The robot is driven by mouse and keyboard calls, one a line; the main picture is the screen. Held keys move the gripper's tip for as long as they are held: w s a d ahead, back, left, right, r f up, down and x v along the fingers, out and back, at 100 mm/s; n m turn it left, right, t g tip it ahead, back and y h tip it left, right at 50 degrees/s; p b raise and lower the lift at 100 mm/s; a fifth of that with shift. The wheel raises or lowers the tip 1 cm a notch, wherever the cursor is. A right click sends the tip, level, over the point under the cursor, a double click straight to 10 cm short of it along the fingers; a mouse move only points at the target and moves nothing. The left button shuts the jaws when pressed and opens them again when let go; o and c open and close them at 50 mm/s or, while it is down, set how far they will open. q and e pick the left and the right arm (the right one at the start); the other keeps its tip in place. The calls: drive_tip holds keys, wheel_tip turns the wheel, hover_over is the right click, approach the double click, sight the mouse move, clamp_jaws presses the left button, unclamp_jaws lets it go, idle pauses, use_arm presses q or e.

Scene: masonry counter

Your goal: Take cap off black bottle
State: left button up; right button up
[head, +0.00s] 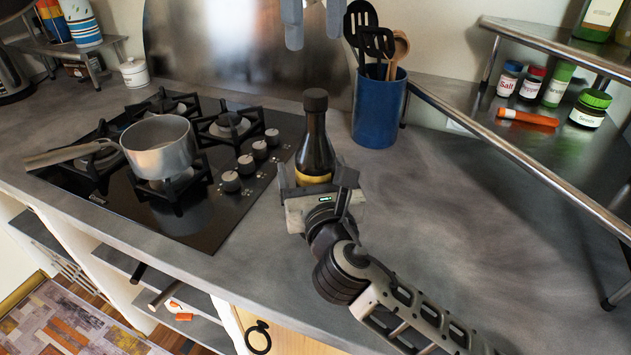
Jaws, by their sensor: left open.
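The black bottle (316,150) stands upright on the counter, to the right of the cooktop, with a yellowish label low on its body. Its dark cap (315,99) is on the neck. My left gripper (316,180) is at the lower body of the bottle on its near side, its fingers open to the left and right of it. I cannot tell whether either finger touches the glass. The gripper hides the base of the bottle. My right gripper is not identifiable in this view.
A saucepan (160,147) stands on the black cooktop (215,225) to the left. A blue utensil holder (379,108) is behind and right of the bottle. A metal shelf (500,150) with spice jars is at the right. The counter (470,240) between is clear.

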sight(316, 93)
clamp_jaws()
use_arm(q)
drive_tip(key=m, duration=1.3)
drive_tip(key=shift+f, duration=0.25)
drive_tip(key=shift+m, duration=0.3)
wheel_tip(316, 93, down, 8)
drive_tip(key=shift+r, duration=0.25)
